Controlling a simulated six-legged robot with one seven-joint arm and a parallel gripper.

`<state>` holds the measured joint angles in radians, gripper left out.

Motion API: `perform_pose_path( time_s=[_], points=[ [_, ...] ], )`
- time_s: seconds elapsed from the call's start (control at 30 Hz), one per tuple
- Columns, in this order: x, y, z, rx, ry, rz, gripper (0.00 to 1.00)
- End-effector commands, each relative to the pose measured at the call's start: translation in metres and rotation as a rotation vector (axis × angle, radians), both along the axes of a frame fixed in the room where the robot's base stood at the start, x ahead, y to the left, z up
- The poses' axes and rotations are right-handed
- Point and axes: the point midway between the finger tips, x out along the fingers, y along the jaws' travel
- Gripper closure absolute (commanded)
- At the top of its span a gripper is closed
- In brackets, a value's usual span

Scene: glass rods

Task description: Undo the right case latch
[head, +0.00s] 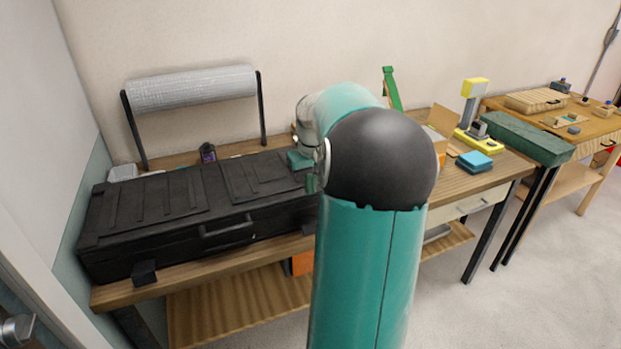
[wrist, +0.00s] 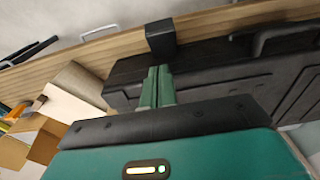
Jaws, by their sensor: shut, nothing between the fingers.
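The long black case (head: 150,210) lies closed on the wooden bench, with a carry handle (head: 227,232) on its front. A black block-like latch (head: 145,272) shows at its front left. The right part of the front is hidden behind my arm in the head view. In the wrist view the right latch (wrist: 160,40) stands at the case's edge, near the case's end, with the handle (wrist: 275,38) to its right. My gripper (wrist: 154,72) has its green fingers together and empty, over the case close to this latch. I cannot tell whether they touch it.
A silvery roll (head: 190,88) on a black stand rises behind the case. An open cardboard box (head: 442,122), a blue box (head: 475,160) and a yellow device (head: 476,88) stand to the right. A green case (head: 515,138) lies beyond. The floor at right is clear.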

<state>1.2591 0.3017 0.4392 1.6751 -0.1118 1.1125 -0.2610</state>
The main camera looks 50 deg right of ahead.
Motion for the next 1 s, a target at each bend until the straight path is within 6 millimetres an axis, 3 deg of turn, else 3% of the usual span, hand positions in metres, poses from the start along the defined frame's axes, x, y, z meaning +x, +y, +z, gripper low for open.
perform_pose_path(
  time_s=[0.2,0.4,0.6,1.0],
  points=[
    [0.002,-0.002,-0.045,0.004,0.002,0.000,1.00],
    [-0.008,0.004,-0.074,0.001,0.002,-0.002,1.00],
    [-0.012,0.007,-0.085,0.000,0.000,-0.001,1.00],
    [-0.013,0.009,-0.088,-0.001,0.001,0.001,1.00]
  ],
)
